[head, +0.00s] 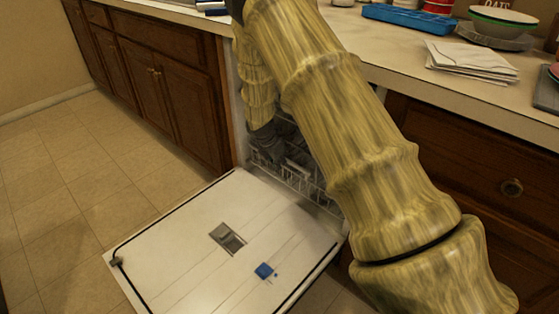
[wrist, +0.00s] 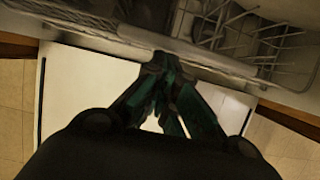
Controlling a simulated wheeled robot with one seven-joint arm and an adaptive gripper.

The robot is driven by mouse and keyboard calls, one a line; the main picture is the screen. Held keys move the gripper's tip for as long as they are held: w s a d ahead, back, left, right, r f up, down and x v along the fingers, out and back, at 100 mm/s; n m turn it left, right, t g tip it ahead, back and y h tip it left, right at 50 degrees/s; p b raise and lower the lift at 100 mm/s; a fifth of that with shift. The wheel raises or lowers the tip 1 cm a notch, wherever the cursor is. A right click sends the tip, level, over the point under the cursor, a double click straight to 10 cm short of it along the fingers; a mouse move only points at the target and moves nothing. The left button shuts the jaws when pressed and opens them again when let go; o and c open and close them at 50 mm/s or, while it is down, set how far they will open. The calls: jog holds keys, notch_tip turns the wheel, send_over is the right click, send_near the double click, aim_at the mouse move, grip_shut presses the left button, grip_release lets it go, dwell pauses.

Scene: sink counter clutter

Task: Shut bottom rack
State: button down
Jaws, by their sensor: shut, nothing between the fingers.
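The dishwasher door (head: 185,250) is folded down, its white inner face up, with a grey dispenser (head: 228,238) and a blue piece (head: 264,271) on it. The bottom rack (head: 290,170) is a light wire rack at the dishwasher opening, partly hidden behind my arm. In the wrist view the rack (wrist: 250,40) crosses the top of the picture. My gripper (wrist: 168,72) is shut and empty, its fingertips close to the rack's front edge; I cannot tell if they touch. The door (wrist: 85,95) shows below the fingers. In the head view the arm covers much of the opening.
Wooden cabinets (head: 165,85) stand left of the dishwasher, and a drawer front (head: 475,165) is at the right. The counter holds papers (head: 470,62), a blue tray (head: 405,18) and stacked bowls (head: 500,22). The tiled floor (head: 75,185) at the left is clear.

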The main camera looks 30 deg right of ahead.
jog(key=s+a+r+p, duration=0.2)
jog(key=a+r+p, duration=0.2)
jog(key=a+r, duration=0.3)
notch_tip(320, 180, up, 2)
jog(key=shift+r, duration=0.2)
jog(key=shift+s, duration=0.1)
